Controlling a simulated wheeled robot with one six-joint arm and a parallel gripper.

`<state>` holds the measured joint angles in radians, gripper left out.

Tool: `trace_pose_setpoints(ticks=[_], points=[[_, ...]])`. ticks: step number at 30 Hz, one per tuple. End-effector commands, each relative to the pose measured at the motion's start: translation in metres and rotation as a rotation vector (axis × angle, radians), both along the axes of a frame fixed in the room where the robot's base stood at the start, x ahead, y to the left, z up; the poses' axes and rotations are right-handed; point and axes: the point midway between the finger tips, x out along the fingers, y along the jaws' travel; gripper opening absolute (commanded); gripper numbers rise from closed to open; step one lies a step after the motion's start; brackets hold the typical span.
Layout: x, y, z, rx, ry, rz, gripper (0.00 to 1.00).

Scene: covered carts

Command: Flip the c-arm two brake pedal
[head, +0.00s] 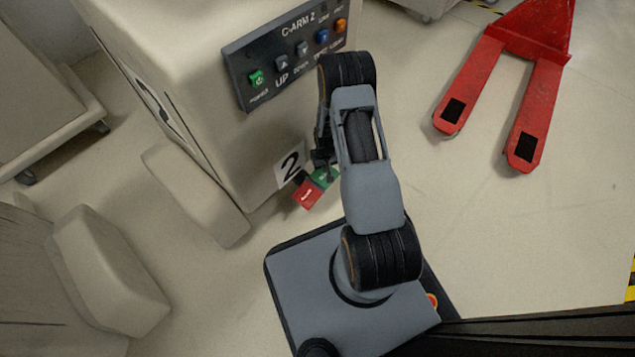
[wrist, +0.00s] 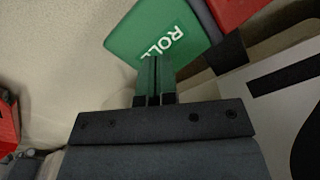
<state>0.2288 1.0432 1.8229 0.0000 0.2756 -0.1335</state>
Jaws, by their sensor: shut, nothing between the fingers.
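The brake pedal of C-arm 2 has a red half (head: 307,196) and a green half (head: 327,176), low at the foot of the covered cart (head: 240,150) marked "2". In the wrist view the green half (wrist: 150,28) fills the top middle and reads "ROLL", partly cut off. The red half (wrist: 232,10) is at the top right. My gripper (wrist: 155,62) is shut and empty, its fingertips overlapping the green half's near edge in the picture. I cannot tell whether they touch. In the head view my gripper is mostly hidden behind my arm, close to the pedal.
A control panel (head: 290,57) labelled "C-ARM 2" with coloured buttons is on the cart above the pedal. The white "2" label (head: 290,166) is beside it. A red pallet jack (head: 495,75) stands at the upper right. Other covered carts are at the left.

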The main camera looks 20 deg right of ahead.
Motion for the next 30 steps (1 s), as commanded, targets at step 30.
trace_pose_setpoints(ticks=[30], points=[[0.0, 0.0, -0.016, 0.0, 0.0, 0.0, 0.0]])
